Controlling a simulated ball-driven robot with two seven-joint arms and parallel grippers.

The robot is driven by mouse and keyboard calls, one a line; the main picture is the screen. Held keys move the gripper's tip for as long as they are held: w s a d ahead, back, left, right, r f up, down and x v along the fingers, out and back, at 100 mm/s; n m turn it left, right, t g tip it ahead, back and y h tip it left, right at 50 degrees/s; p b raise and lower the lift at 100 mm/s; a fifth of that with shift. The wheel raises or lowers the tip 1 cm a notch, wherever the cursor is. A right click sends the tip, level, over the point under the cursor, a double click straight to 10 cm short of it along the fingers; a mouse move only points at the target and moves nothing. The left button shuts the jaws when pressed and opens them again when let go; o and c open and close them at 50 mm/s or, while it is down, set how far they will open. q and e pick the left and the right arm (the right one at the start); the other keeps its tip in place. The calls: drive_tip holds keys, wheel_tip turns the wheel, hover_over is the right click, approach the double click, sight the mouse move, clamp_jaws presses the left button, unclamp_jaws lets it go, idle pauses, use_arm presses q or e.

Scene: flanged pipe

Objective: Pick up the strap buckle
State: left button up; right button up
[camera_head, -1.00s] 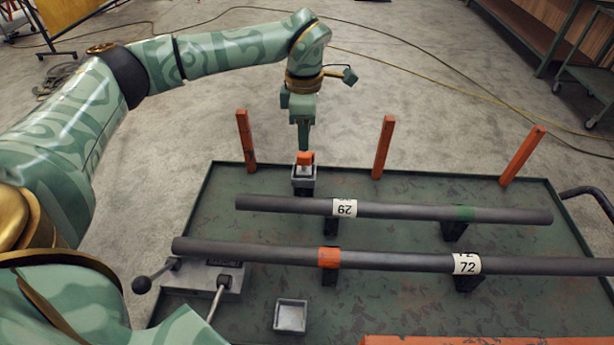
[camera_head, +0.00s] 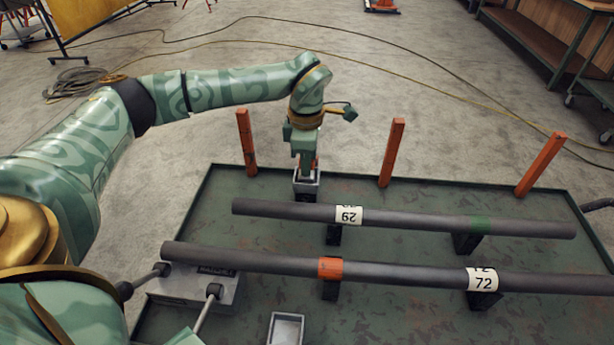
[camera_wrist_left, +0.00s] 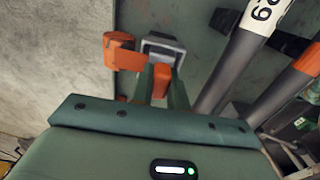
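The orange piece I take to be the strap buckle (camera_wrist_left: 162,80) stands up from a small grey box (camera_wrist_left: 163,45) in the left wrist view. In the head view the box (camera_head: 307,187) is at the back left of the green tray, and only a sliver of orange (camera_head: 316,163) shows beside the fingers. My left gripper (camera_head: 305,172) points down over the box. Its fingers (camera_wrist_left: 162,88) are apart, one on each side of the orange piece; whether they touch it is hard to see. The buckle's lower part is hidden. My right gripper is out of view.
Orange posts (camera_head: 246,143) stand along the tray's back edge, one close left of the box. Two dark pipes (camera_head: 410,217) (camera_head: 400,274) lie on supports in front. A second grey box (camera_head: 287,328) and a clamp block (camera_head: 195,287) are nearer. The green tray (camera_head: 400,320) has bare patches.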

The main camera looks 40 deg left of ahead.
use_arm(q)
clamp_jaws()
